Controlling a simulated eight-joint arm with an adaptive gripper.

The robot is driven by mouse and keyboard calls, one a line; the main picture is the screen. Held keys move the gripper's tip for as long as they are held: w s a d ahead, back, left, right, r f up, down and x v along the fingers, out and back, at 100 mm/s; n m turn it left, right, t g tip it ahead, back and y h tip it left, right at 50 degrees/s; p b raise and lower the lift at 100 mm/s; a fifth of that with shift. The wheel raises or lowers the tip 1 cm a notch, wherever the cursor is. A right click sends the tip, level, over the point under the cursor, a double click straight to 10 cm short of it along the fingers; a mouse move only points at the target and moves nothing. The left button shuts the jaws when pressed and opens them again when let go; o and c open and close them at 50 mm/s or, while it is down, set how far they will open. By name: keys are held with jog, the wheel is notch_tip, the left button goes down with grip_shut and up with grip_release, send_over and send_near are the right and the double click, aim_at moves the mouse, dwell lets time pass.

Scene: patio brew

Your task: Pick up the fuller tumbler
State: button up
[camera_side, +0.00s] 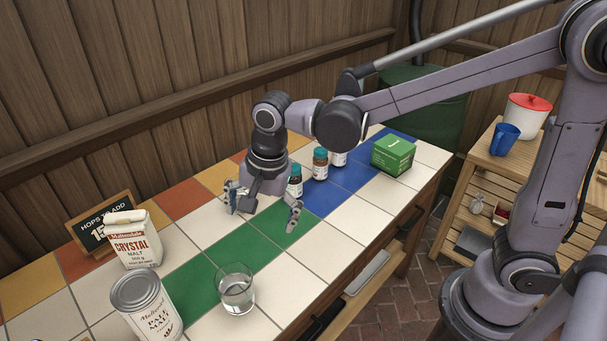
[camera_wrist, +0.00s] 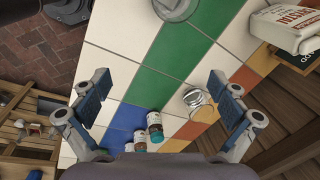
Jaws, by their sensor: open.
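A clear glass tumbler (camera_side: 235,288) stands upright on the tiled counter, near the front, across a green and a white tile. It holds some clear liquid. It shows at the top edge of the wrist view (camera_wrist: 175,8), partly cut off. A second round, clear glass-like thing (camera_wrist: 200,103), which looks like another tumbler, stands near my right-hand finger in the wrist view. Its fill is too small to tell, and my gripper seems to hide it in the side view. My gripper (camera_side: 264,212) is open and empty above the counter, pointing down, apart from both.
Teal-capped bottles (camera_side: 320,164) stand close behind my gripper, with a green box (camera_side: 393,154) beyond. A malt can (camera_side: 146,306), a crystal malt carton (camera_side: 134,240) and a hops sign (camera_side: 100,228) stand at left. Tiles between gripper and front tumbler are clear.

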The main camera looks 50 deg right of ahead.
jog(key=a+f+m+g, duration=0.2)
jog(key=a+f+m, duration=0.35)
jog(key=a, duration=0.25)
send_near(236, 289)
jog(key=s+a, duration=0.2)
jog(key=shift+s+a+f+h, duration=0.25)
jog(key=shift+s+f+h, duration=0.1)
jog(key=shift+f+h, duration=0.05)
jog(key=shift+d+f, duration=0.2)
jog(key=shift+f, duration=1.2)
jog(key=shift+d+f, duration=0.15)
jog(key=shift+f, duration=1.25)
jog(key=shift+c, duration=0.3)
jog(key=c, duration=1.6)
jog(key=shift+c, duration=0.2)
jog(key=shift+r, duration=0.2)
